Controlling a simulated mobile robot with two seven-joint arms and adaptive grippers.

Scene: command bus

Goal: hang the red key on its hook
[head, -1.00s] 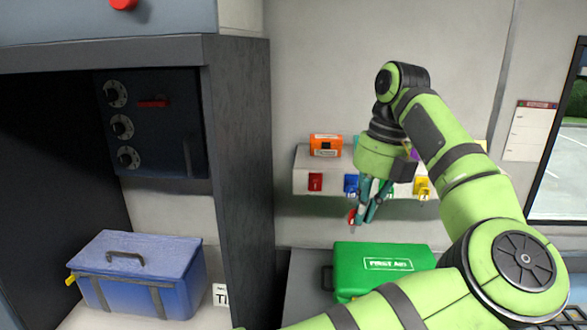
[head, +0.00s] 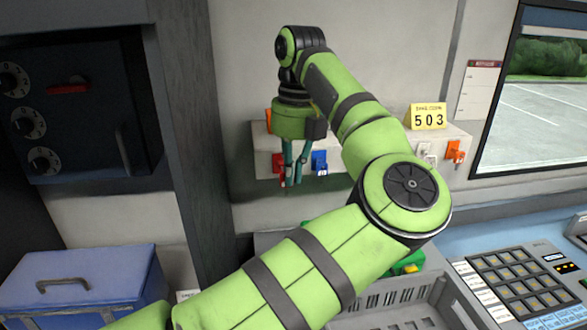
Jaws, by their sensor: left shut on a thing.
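My left gripper (head: 294,180) hangs fingers down in front of the white key rack (head: 262,143) on the back wall. Its fingers are shut on the red key (head: 289,182), of which only a small part shows at the fingertips. The red hook plate (head: 277,162) is on the rack's front face, just left of the fingers and partly covered by them. I cannot tell whether the key touches the hook. My right gripper is not in view.
A blue hook plate (head: 319,160) is close right of the fingers. An orange hook (head: 454,152) and a yellow 503 sign (head: 428,117) are farther right. A grey crate (head: 400,312) and a button panel (head: 510,290) lie below. A dark cabinet (head: 180,120) stands left.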

